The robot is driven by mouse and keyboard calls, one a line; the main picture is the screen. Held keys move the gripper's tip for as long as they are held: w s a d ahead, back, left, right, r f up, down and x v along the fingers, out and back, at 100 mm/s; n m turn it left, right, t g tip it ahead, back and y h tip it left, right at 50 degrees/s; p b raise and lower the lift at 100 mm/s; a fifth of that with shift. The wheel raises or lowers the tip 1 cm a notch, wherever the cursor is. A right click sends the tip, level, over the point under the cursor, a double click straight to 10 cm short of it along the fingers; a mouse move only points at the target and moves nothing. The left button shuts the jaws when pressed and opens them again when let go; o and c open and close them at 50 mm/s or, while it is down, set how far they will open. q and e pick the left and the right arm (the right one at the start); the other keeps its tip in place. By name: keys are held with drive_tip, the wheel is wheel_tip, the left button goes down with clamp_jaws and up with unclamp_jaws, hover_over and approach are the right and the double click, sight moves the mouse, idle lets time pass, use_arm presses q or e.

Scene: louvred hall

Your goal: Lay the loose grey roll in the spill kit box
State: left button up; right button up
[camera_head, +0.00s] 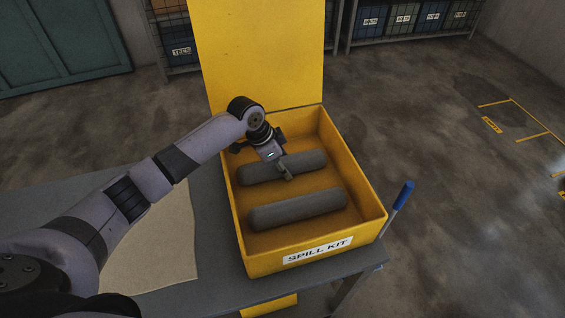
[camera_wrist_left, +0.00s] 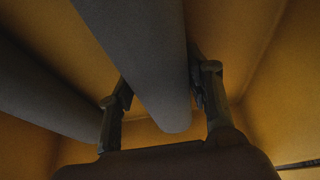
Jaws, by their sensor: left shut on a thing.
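The yellow spill kit box (camera_head: 367,224) stands open on the grey table, with its lid raised at the back. Two grey rolls show inside it, lying roughly parallel. My left gripper (camera_head: 285,170) is shut on the rear grey roll (camera_head: 307,160), inside the box. In the left wrist view this roll (camera_wrist_left: 150,50) passes between the two fingers (camera_wrist_left: 160,105). The front grey roll (camera_head: 297,208) lies apart from it on the box floor; it also shows at the left in the left wrist view (camera_wrist_left: 40,95). Whether the held roll touches the floor I cannot tell.
The grey table (camera_head: 215,285) carries a pale sheet (camera_head: 165,240) left of the box. A blue-handled tool (camera_head: 403,195) stands by the box's right side. Shelves with bins (camera_head: 405,18) stand at the back. The floor on the right is open, with yellow markings.

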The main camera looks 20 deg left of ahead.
use_arm(q)
drive_tip(key=o, duration=1.2)
drive_tip(key=v, duration=1.2)
drive_tip(key=shift+r+b, duration=0.1)
drive_tip(key=shift+b, duration=0.3)
